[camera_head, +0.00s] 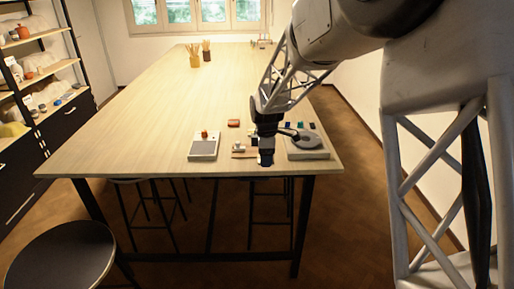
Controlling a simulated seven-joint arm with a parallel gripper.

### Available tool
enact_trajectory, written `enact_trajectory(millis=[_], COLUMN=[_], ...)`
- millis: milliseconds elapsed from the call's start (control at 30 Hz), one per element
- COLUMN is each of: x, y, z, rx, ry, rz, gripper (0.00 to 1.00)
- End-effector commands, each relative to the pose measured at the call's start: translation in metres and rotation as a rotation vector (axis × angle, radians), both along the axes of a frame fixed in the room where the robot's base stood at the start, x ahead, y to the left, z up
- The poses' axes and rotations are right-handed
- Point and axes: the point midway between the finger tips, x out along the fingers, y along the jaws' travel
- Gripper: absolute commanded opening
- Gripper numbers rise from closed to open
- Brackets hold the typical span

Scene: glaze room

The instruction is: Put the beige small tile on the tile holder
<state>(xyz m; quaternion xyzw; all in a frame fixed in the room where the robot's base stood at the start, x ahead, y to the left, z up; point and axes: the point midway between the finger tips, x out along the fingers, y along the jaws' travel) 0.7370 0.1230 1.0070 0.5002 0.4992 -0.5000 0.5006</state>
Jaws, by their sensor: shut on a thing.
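My gripper (266,160) is at the near edge of the table, pointing down, small and dark in the head view. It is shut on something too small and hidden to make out. A low brown wooden piece (238,154) with a small pale block on it lies just left of my gripper; it may be the tile holder, but I cannot tell for sure. I cannot pick out the beige small tile.
On the long pale table (150,110), a grey-topped box (203,150) bearing a small orange-red item stands left. A pale stand with a grey disc (306,141) and several coloured pieces is right. A reddish block (233,123) lies behind. Brush pots (194,61) stand far back.

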Motion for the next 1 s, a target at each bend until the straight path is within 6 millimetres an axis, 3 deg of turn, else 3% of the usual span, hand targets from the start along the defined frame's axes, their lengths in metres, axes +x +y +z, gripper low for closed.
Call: enact_trajectory(millis=[1000], x=[0.121], y=[0.02], z=[-0.012], rx=[0.0], ry=[-0.001], rz=[0.0], gripper=[0.32])
